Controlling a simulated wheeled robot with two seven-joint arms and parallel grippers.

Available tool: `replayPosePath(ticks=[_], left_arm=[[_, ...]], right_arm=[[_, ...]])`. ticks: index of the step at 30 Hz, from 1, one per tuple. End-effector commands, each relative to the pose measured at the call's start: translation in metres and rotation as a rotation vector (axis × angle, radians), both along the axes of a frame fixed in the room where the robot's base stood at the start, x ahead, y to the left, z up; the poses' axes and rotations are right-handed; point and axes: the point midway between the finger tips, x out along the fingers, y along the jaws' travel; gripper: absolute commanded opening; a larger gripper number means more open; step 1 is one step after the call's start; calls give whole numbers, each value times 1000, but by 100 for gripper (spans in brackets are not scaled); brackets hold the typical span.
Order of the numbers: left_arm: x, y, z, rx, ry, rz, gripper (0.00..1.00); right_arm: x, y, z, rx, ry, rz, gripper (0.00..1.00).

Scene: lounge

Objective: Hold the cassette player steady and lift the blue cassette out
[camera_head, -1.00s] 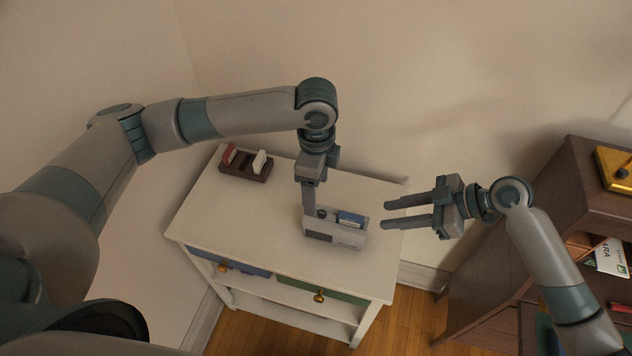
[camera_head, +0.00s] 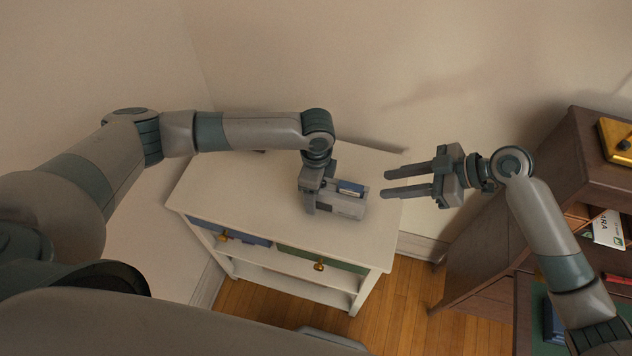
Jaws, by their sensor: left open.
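The grey cassette player (camera_head: 346,208) stands on the white cabinet top (camera_head: 240,205), near its right side. The blue cassette (camera_head: 351,188) sits upright in the player's top, with its upper part showing. My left gripper (camera_head: 310,207) points down at the player's left end, open, with one finger in front of the player. Its other finger is hidden, and I cannot tell whether it touches the player. My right gripper (camera_head: 387,184) is open and empty, held sideways to the right of the player, its two fingers pointing left and apart from the player.
The cabinet has a blue drawer (camera_head: 228,233) and a green drawer (camera_head: 322,261) with brass knobs. A dark wooden shelf unit (camera_head: 545,180) stands at the right with a yellow object (camera_head: 617,140) on top. The cabinet top's left and front are clear. The wall is close behind.

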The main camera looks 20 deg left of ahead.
Motion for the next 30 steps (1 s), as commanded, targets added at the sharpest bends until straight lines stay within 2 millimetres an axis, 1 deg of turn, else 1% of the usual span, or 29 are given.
replayPosePath(ticks=[4, 13, 14, 15, 17, 18, 21, 22, 26, 30], left_arm=[[0, 0, -7, 0, 0, -1, 67], [0, 0, -8, 0, 0, -1, 67], [0, 0, -8, 0, 0, -1, 62], [0, 0, -8, 0, 0, -1, 53], [0, 0, -8, 0, 0, -1, 38], [0, 0, -8, 0, 0, -1, 29], [0, 0, -8, 0, 0, -1, 7], [0, 0, -8, 0, 0, -1, 7], [0, 0, -8, 0, 0, -1, 7], [0, 0, -8, 0, 0, 0, 7]], right_arm=[[0, 0, 0, 0, 0, 0, 31], [0, 0, 0, 0, 0, 0, 31], [0, 0, 0, 0, 0, 0, 31], [0, 0, 0, 0, 0, 0, 31], [0, 0, 0, 0, 0, 0, 31], [0, 0, 0, 0, 0, 0, 31], [0, 0, 0, 0, 0, 0, 31], [0, 0, 0, 0, 0, 0, 35], [0, 2, 2, -6, 2, 4, 35], [-2, 9, 9, -38, 10, 22, 35]])
